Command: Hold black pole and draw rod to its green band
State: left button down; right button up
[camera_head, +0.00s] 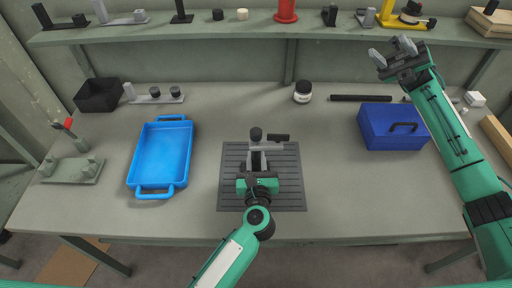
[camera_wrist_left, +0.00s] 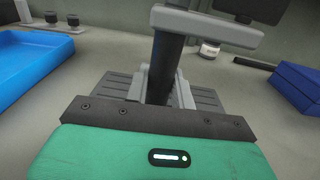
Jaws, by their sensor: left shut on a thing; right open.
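A dark upright pole stands on the slatted grey mat (camera_head: 285,192) at the middle of the bench. In the head view its black top knob (camera_head: 256,134), a light grey crossbar (camera_head: 265,146) and a black block (camera_head: 279,137) show. In the left wrist view the black pole (camera_wrist_left: 163,68) rises to the grey crossbar (camera_wrist_left: 205,26). My left gripper (camera_head: 257,168) is shut around the pole below the crossbar. My right gripper (camera_head: 390,52) is open and empty, raised at the upper right, far from the pole. I see no green band and cannot make out a separate rod.
A blue tray (camera_head: 183,158) lies left of the mat, a blue toolbox (camera_head: 378,137) to the right. A jar (camera_head: 303,92) and a loose black bar (camera_head: 360,98) lie behind. A loaded shelf (camera_head: 210,29) crosses the back. Bench between mat and toolbox is clear.

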jog(key=s+a+f+h, duration=0.2)
jog(key=a+h, duration=0.4)
jog(key=a, duration=0.7)
jog(key=m+t+h, duration=0.2)
jog(key=t+h, duration=0.7)
jog(key=h, duration=0.6)
send_over(256, 131)
jog(key=s, duration=0.2)
jog(key=f, duration=1)
jog(key=shift+w+a+f, duration=0.1)
jog(key=shift+w+f, duration=0.1)
jog(key=shift+f, duration=0.2)
jog(key=shift+w+f+m+t+h, duration=0.25)
jog(key=shift+w+m+t+h, duration=0.05)
jog(key=shift+w+t+h, duration=0.45)
jog(key=shift+f, duration=3.45)
jog(key=c, duration=0.9)
